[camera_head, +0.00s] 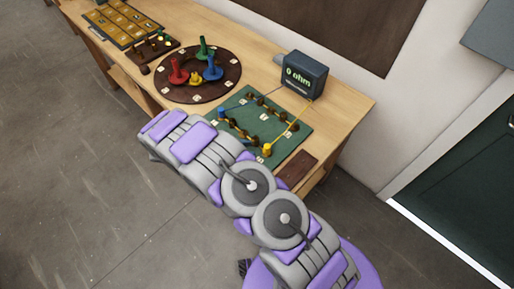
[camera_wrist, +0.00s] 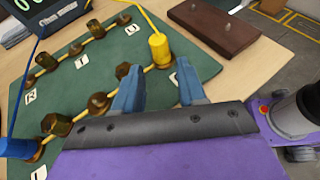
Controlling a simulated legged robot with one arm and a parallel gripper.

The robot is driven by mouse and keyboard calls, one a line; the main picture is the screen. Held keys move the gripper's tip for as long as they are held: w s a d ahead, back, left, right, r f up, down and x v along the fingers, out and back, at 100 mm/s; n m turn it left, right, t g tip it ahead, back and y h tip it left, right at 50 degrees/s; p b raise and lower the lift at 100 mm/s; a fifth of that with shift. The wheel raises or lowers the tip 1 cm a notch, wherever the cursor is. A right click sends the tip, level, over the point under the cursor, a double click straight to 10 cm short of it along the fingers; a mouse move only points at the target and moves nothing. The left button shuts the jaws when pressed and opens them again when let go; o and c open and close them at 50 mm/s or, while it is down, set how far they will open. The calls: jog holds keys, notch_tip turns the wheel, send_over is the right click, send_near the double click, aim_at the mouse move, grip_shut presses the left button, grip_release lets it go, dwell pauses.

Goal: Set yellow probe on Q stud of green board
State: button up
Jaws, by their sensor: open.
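The green board (camera_head: 284,142) lies on the wooden table and also fills the left of the wrist view (camera_wrist: 70,95). It carries several brass studs joined by yellow strips, with letter tiles; R, T and U are readable, but I cannot make out a Q. The yellow probe (camera_wrist: 159,48) stands upright at a stud at the board's edge, its yellow cable running upward; it also shows in the head view (camera_head: 267,150). The blue probe (camera_wrist: 18,148) stands at another stud. My gripper (camera_wrist: 160,88) is open and empty, just short of the yellow probe.
A dark meter (camera_head: 304,74) reading 0 ohm stands behind the board. A brown block (camera_wrist: 213,30) lies right of the board. A round dark board (camera_head: 170,91) with coloured pegs and a yellow panel (camera_head: 122,25) occupy the table's left part.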

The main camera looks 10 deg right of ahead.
jog(key=v, duration=0.5)
jog(key=shift+a, duration=0.1)
jog(key=s+d+r+m+g+y, duration=0.3)
jog(key=s+d+r+m, duration=0.2)
jog(key=d+r, duration=0.3)
jog(key=s+d+r+m+g+y, duration=0.2)
jog(key=s+d+r+m, duration=0.25)
jog(key=r, duration=0.55)
jog(key=s+r+m+t+y, duration=0.1)
jog(key=s+r+m+y, duration=0.3)
jog(key=s, duration=0.8)
jog(key=s+r+m+y, duration=0.4)
jog(key=s+m, duration=0.1)
jog(key=s, duration=0.7)
jog(key=shift+d+r+t+y, duration=0.2)
jog(key=shift+d+t+y, duration=0.1)
jog(key=shift+d+t, duration=0.1)
jog(key=shift+w+m, duration=0.1)
jog(key=shift+m, duration=0.15)
notch_tip(320, 180, down, 6)
jog(key=b, duration=0.5)
jog(key=shift+r, duration=0.25)
